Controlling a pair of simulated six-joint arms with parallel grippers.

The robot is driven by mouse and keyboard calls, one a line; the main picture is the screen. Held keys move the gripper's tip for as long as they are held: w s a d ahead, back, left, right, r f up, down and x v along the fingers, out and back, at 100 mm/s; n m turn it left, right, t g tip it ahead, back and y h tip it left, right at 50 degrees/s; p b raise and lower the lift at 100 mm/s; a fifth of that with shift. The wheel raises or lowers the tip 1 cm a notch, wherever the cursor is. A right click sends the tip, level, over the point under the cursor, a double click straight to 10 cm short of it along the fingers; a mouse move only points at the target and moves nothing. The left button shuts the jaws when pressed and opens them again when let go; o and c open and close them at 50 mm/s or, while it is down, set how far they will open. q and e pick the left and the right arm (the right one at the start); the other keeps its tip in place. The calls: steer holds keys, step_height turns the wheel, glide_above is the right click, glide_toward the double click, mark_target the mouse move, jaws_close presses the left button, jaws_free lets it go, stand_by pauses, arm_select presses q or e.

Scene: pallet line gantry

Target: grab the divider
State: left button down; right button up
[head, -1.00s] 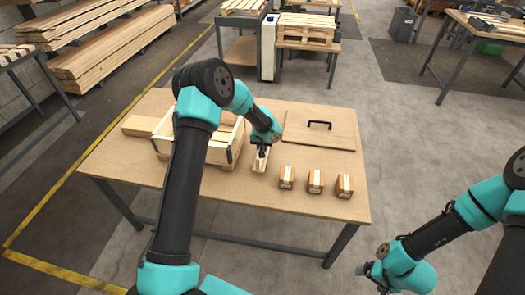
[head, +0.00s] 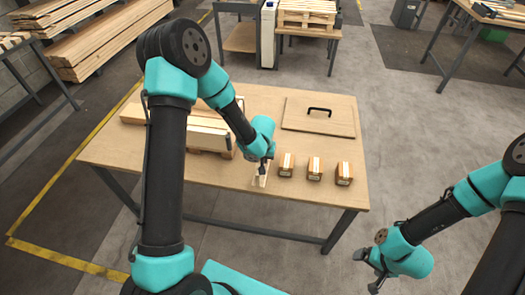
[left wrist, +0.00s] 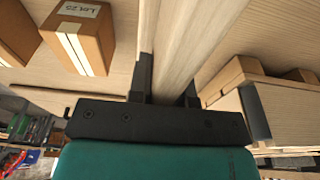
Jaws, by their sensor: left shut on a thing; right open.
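The divider is a narrow pale wooden board (head: 260,182) near the front of the table, left of the small boxes. My left gripper (head: 263,168) is shut on it from above. In the left wrist view the divider (left wrist: 185,40) runs between the two dark fingers of the left gripper (left wrist: 166,85). I cannot tell whether the divider touches the table. My right gripper (head: 366,270) is open and empty, off the table's front right side.
A wooden crate (head: 208,137) stands left of the divider, partly hidden by my left arm. Several small brown boxes (head: 315,170) stand in a row to the right. A flat panel with a black handle (head: 343,121) lies behind them.

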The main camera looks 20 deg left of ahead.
arm_select(q)
steer(key=shift+s+d, duration=0.2)
steer(key=shift+s, duration=0.25)
stand_by(0.5)
